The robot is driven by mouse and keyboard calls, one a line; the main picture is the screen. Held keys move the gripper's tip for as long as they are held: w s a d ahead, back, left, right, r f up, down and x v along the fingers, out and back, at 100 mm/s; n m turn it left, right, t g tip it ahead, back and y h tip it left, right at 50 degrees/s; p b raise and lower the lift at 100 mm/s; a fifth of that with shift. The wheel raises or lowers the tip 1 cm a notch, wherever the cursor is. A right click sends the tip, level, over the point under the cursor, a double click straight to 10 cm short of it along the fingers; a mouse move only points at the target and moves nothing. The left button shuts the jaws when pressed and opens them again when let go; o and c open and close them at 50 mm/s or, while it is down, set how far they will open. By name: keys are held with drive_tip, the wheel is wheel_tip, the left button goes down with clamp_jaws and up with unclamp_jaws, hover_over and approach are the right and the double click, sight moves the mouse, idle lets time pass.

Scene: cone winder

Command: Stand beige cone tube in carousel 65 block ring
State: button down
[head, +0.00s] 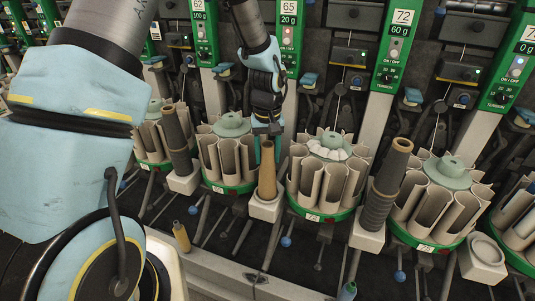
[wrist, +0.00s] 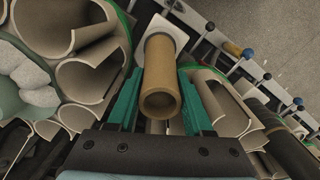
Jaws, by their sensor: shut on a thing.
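The beige cone tube (head: 267,172) is upright on or just over a pale square block (head: 265,208) between two carousels, below the green panel marked 65 (head: 288,32). My gripper (head: 267,148) is shut on its upper part from above. In the wrist view, the tube (wrist: 160,75) shows between the green fingers, its open end toward the camera and its far end at the white block (wrist: 166,30). The tube hides the block's ring, so I cannot tell whether it is fully seated. The carousel labels are too small to read surely.
Carousels with beige pockets stand close on the left (head: 228,155) and right (head: 330,180). Dark wound tubes stand on neighbouring blocks, one left (head: 177,142) and one right (head: 385,190). A block at far right (head: 483,258) has an empty ring. A small beige tube (head: 181,237) is at lower left.

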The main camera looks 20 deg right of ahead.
drive_tip(key=shift+f, duration=0.35)
drive_tip(key=shift+c, duration=1.1)
unclamp_jaws()
drive_tip(key=shift+r, duration=0.1)
wheel_tip(320, 180, up, 11)
drive_tip(key=shift+f+b, duration=0.15)
drive_tip(key=shift+b, duration=1.05)
drive_tip(key=s+a+n, duration=0.1)
drive_tip(key=s+a, duration=0.1)
drive_tip(key=a, duration=1.3)
drive_tip(key=s+a+n+t, duration=0.1)
drive_tip(key=s+a, duration=0.1)
drive_tip(key=a, duration=1.3)
drive_tip(key=shift+t, duration=0.3)
